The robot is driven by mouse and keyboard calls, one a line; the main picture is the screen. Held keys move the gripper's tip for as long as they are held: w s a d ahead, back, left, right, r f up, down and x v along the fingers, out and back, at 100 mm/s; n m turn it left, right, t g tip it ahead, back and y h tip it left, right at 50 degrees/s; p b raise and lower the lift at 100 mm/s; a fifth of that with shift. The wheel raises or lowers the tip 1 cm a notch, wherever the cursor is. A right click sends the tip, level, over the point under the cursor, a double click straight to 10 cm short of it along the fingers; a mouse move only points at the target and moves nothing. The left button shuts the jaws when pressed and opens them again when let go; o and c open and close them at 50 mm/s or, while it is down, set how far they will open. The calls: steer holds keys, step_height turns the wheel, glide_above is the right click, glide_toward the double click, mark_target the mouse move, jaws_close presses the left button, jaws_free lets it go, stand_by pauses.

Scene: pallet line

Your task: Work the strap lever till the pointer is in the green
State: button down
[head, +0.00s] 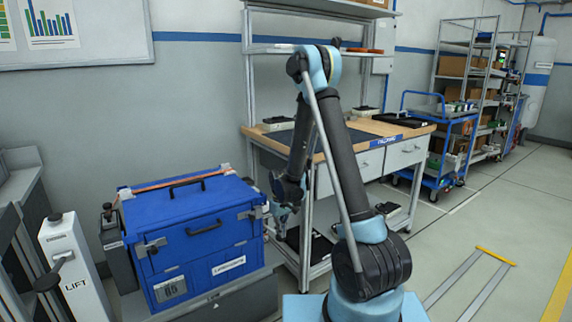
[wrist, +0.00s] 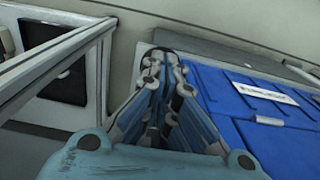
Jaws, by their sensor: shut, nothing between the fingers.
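An orange strap (head: 150,186) runs across the lid of a blue case (head: 205,262) at the left of the head view. A dark grey post with a black knob (head: 108,210) stands at the case's left end, by the strap's end; I cannot tell whether it is the strap lever. No pointer or green zone can be made out. My gripper (head: 281,230) hangs beside the case's right end, fingers downward, apart from the strap. In the wrist view my gripper (wrist: 167,58) is shut and empty, with the blue case (wrist: 220,95) to its right.
A pale post marked LIFT (head: 75,262) with a dark handle stands left of the case. A workbench (head: 398,142) stands behind my arm, its metal leg close to my gripper. A blue cart (head: 445,150) and shelves are further right. Floor at the right is open.

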steer(key=shift+f, duration=0.5)
steer(key=shift+s+d+f, duration=0.1)
steer(key=shift+s+f, duration=0.05)
steer(key=shift+f, duration=1.2)
steer(key=shift+w+a+r, duration=0.1)
steer(key=shift+w+r, duration=0.05)
steer(key=shift+r, duration=1.15)
steer(key=shift+w+a+r, duration=0.1)
steer(key=shift+w+r, duration=0.05)
steer(key=shift+r, duration=1.2)
steer(key=shift+w+a+r, duration=0.1)
steer(key=shift+w+r, duration=0.05)
steer(key=shift+r, duration=1.15)
steer(key=shift+f, duration=0.15)
